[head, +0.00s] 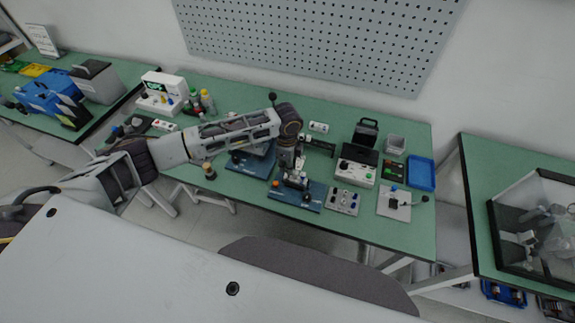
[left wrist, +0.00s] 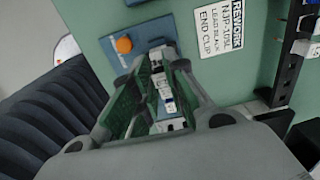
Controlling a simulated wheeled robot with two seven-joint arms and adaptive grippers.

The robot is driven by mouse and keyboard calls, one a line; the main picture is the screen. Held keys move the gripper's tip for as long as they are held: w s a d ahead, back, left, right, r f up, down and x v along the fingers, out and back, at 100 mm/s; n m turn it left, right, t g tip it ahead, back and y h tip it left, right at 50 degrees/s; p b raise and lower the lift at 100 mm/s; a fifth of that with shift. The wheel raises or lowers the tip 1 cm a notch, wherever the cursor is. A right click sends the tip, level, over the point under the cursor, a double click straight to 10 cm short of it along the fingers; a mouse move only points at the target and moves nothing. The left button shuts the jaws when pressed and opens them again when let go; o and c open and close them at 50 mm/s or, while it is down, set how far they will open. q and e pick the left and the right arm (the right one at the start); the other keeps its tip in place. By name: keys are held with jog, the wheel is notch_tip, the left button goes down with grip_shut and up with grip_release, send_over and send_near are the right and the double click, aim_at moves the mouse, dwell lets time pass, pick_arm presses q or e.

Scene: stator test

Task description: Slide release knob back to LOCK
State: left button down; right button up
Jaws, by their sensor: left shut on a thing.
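A test fixture with a blue base (head: 312,203) stands near the front edge of the green bench, below my left gripper (head: 293,176). An orange knob (left wrist: 123,45) stands on the blue plate (left wrist: 150,32), outside my fingers. My left gripper (left wrist: 155,85) points down at the fixture, its green-lined fingers on both sides of a small pale metal part (left wrist: 160,88). It is shut on that part. I cannot tell whether this part is the release knob, and no LOCK mark is legible. My right gripper is not in view.
To the right stand a grey box with small knobs (head: 343,201), a white control box (head: 355,173), a white plate with a lever (head: 394,204) and a blue tray (head: 421,173). A second blue-based fixture (head: 248,163) is close on the left. A label plate (left wrist: 219,29) lies beside the fixture.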

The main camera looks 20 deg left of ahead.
pick_arm(q)
jog(key=shift+f, duration=0.4)
jog(key=shift+s+f, duration=0.35)
jog(key=shift+f, duration=0.1)
jog(key=c, duration=1.7)
grip_release()
jog(key=o, duration=0.4)
jog(key=shift+w, duration=0.3)
jog(key=shift+c, duration=0.2)
jog(key=shift+r, duration=0.15)
jog(key=shift+r, duration=0.25)
jog(key=shift+r, duration=0.55)
notch_tip(320, 180, up, 10)
jog(key=shift+r, duration=0.2)
